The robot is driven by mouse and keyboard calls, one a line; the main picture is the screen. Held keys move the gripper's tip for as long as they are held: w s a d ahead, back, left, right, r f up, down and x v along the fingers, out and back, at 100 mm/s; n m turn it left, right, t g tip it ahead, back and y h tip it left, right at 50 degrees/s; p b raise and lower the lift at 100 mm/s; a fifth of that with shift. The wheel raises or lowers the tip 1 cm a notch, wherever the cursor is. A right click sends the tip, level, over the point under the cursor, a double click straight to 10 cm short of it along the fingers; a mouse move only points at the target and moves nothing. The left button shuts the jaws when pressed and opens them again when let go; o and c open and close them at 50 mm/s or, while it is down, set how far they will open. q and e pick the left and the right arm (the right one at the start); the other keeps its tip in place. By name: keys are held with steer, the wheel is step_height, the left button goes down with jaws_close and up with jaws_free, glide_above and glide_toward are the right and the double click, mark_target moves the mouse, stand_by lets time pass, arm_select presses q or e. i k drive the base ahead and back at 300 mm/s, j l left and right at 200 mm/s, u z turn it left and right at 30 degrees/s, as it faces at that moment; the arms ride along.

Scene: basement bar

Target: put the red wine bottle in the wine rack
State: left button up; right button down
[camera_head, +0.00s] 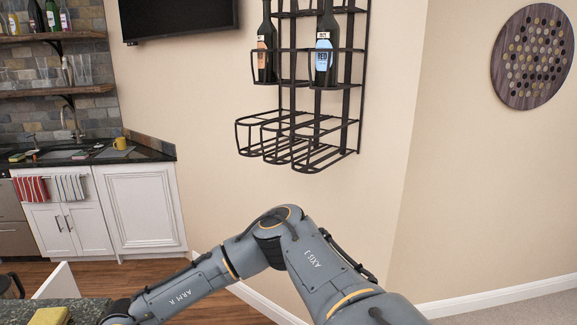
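The black wire wine rack (284,122) hangs on the beige wall at upper middle. Two dark bottles stand upright in its upper tier: one with an orange label (265,50) and one with a blue label (325,55). The blue label seems to carry the word "RED", but the print is small. The lower tier's baskets look empty. I cannot tell whether either is the task's red wine bottle; no other bottle shows near the rack. My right arm, marked "ARM R", bends across the bottom and runs out of the frame at lower left. Neither gripper is in view.
A granite surface (75,304) with a yellow block (50,316) is at lower left. A sink counter (140,153) with a yellow mug (120,143) stands behind it. Shelves with bottles are at upper left. The wall and air below the rack are clear.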

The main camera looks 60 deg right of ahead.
mark_target(279, 157)
steer(key=z, duration=1.4)
steer(key=i+z, duration=0.6)
steer(key=z, duration=0.25)
steer(key=i, duration=0.25)
